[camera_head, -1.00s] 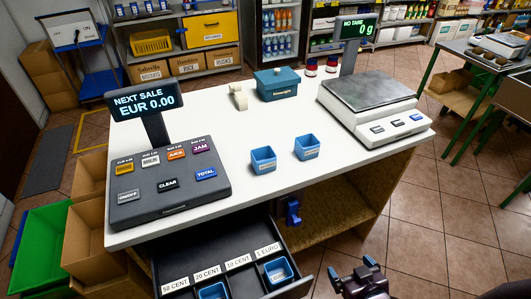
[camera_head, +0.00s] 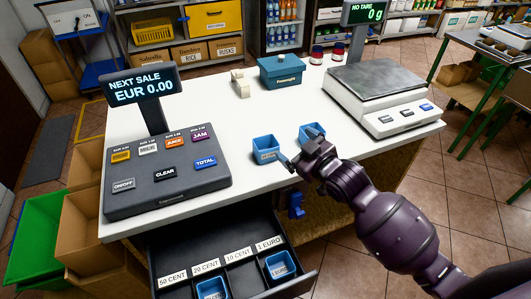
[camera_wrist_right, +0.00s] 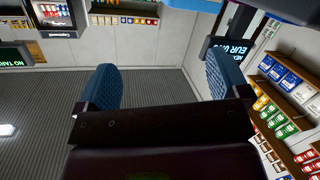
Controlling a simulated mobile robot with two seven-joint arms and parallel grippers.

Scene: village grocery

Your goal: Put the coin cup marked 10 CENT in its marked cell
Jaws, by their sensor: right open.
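Two small blue cups stand upright on the white counter, a left one (camera_head: 265,149) and a right one (camera_head: 311,132); their labels are too small to read. My right gripper (camera_head: 300,153) is open and empty beside them, partly covering the right cup. In the wrist view its two blue fingers (camera_wrist_right: 164,85) are wide apart with nothing between them. The open drawer (camera_head: 303,283) has cells labelled 50 CENT, 20 CENT, 10 CENT and 1 EURO. My left gripper is out of view.
Blue cups sit in the 20 CENT cell (camera_head: 212,289) and the 1 EURO cell (camera_head: 281,266). The cash register (camera_head: 165,175) stands left, the scale (camera_head: 378,90) right, and a teal box (camera_head: 281,71) at the back. The counter between register and scale is mostly clear.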

